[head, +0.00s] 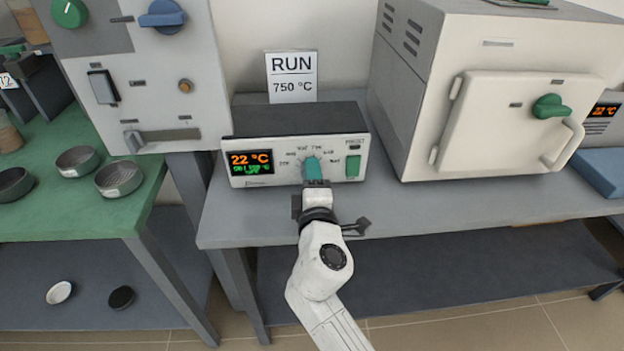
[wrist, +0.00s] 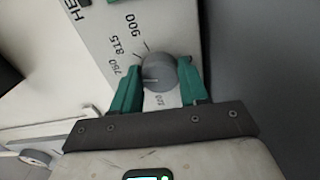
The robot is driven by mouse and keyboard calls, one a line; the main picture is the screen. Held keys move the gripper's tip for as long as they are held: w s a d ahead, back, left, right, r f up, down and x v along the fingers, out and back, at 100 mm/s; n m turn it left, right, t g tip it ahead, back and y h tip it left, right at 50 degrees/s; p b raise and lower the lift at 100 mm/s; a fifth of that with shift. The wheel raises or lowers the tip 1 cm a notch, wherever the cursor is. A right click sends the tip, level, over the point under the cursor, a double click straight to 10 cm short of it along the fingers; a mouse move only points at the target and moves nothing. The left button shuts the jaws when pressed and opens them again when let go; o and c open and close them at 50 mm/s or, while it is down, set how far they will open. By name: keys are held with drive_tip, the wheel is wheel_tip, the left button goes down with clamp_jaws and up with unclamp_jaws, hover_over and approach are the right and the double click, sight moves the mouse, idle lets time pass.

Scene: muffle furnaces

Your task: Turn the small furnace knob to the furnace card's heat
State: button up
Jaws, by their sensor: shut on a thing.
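The control box (head: 345,124) stands on the grey bench, with a display (head: 250,162) reading 22 °C in orange. Its smaller green line is too blurred to read surely. A card (head: 291,76) behind it reads "RUN 750 °C". My gripper (head: 313,172) is at the box's front, and its teal fingers largely hide the knob in the head view. In the wrist view, my gripper (wrist: 160,67) is shut on the round grey knob (wrist: 157,70), one finger on each side. The knob's pale pointer line points left, near the 750 label; its exact alignment is unclear.
A green switch (head: 352,166) sits right of the knob on the same panel. A large furnace (head: 500,120) with a green handle stands to the right. A green table (head: 80,210) with several round dishes stands left. The bench front between is clear.

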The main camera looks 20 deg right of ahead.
drive_tip(key=shift+f, duration=0.1)
drive_tip(key=o, duration=1.1)
drive_tip(key=shift+c, duration=0.2)
drive_tip(key=v, duration=1.1)
drive_tip(key=shift+w, duration=0.1)
